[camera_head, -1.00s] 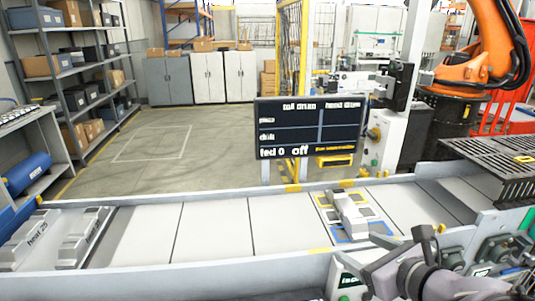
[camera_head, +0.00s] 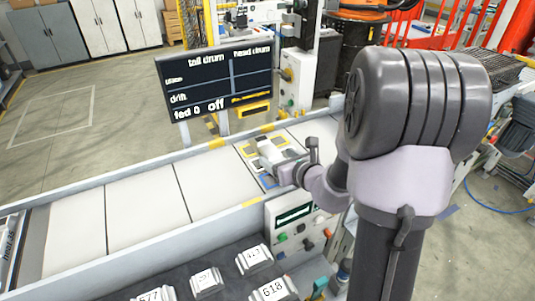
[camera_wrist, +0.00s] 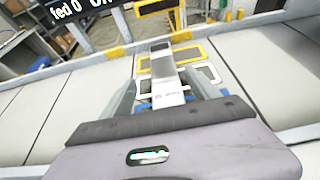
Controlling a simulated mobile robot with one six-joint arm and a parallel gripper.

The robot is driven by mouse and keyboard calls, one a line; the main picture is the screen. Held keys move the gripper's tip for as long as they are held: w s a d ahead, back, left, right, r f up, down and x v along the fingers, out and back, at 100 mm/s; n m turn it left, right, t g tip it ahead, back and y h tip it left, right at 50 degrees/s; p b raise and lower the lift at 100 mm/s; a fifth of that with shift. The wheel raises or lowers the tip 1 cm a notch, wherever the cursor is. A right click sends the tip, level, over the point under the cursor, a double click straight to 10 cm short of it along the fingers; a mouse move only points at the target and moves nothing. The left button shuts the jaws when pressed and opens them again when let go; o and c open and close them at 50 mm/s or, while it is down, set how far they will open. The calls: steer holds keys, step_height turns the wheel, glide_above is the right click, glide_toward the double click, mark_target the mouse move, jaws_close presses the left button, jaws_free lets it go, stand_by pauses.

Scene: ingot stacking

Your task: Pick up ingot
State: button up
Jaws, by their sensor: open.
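A silver ingot (camera_head: 268,150) lies on the conveyor, on a patch of yellow, white and blue marked rectangles. In the wrist view the ingot (camera_wrist: 164,72) runs lengthwise away from me, with its near end between my fingers. My gripper (camera_head: 275,162) is at the ingot from the near right side in the head view. In the wrist view my gripper (camera_wrist: 163,95) is open, with one finger on each side of the ingot. I cannot tell whether either finger touches it. My wrist hides part of the near area.
The conveyor belt (camera_head: 140,210) has raised rails on both sides. Several numbered silver ingots (camera_head: 254,259) lie on a dark surface at the front. A dark display board (camera_head: 215,82) stands behind the far rail. A control box (camera_head: 296,222) is on the near side.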

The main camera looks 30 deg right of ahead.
mark_target(272, 151)
steer(key=x, duration=0.5)
steer(key=shift+w+d+r, duration=0.1)
steer(key=shift+w+d, duration=0.1)
steer(key=shift+d, duration=0.1)
steer(key=shift+s+r, duration=0.1)
steer(key=shift+c, duration=0.2)
jaws_close()
